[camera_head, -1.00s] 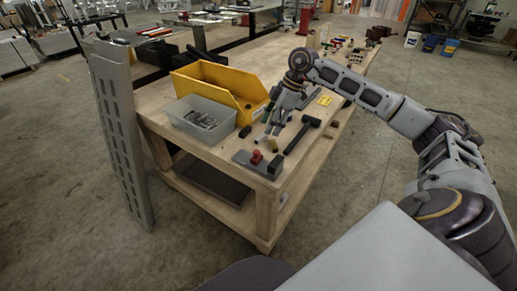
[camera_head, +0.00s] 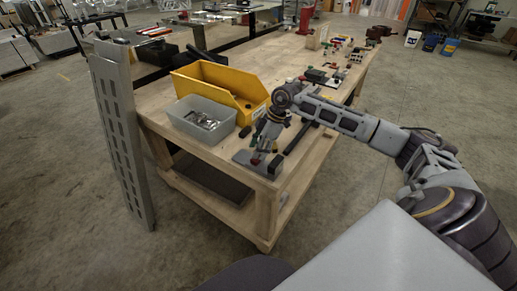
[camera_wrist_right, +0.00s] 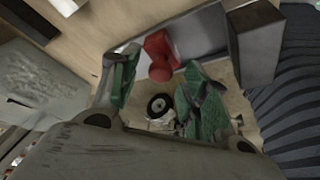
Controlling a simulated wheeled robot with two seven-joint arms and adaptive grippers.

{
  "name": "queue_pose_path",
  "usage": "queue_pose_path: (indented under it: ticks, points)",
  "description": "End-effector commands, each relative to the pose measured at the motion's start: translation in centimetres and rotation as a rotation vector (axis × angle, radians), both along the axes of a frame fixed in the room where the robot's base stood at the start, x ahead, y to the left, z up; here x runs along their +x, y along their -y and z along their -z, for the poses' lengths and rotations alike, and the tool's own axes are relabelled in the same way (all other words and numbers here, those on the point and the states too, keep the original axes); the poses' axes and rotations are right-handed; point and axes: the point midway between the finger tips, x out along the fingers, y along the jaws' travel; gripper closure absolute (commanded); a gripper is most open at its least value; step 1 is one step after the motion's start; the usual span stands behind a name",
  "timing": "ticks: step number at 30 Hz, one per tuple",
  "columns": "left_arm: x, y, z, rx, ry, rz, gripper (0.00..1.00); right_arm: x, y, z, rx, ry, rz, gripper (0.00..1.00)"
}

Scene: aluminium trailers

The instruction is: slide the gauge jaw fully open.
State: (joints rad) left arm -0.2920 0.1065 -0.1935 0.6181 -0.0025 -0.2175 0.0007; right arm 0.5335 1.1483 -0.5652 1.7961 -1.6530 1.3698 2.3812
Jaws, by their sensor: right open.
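The gauge (camera_head: 242,157) is a grey plate with a red knob (camera_head: 254,162) and a dark upright block (camera_head: 275,168), at the near corner of the wooden bench. My right gripper (camera_head: 261,151) points down over it and hides part of it. In the wrist view, my right gripper (camera_wrist_right: 160,77) has its green-padded fingers spread apart. The red knob (camera_wrist_right: 161,57) shows just beyond and between the fingertips. The dark block (camera_wrist_right: 254,42) stands to the right of the knob. I cannot tell whether a finger touches the knob. My left gripper is not in view.
A grey bin (camera_head: 202,120) with metal parts and a yellow bin (camera_head: 222,80) stand behind on the bench (camera_head: 228,163). A dark bar (camera_head: 298,138) lies beside the arm to the right. Small parts lie farther back. A slotted metal panel (camera_head: 120,140) stands at the left.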

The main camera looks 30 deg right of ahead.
Motion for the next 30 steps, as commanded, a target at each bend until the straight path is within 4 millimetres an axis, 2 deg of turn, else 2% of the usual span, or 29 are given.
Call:
queue_pose_path:
  ticks: [11,21,30]
  points:
    - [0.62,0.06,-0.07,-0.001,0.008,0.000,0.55,0.03,-0.10,0.29,-0.001,0.000,0.000,0.55]
    - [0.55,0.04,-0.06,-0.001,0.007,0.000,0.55,0.03,-0.08,0.27,-0.001,0.000,0.000,0.99]
    - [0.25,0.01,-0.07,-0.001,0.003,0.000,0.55,0.13,-0.11,0.24,0.000,0.001,0.000,1.00]
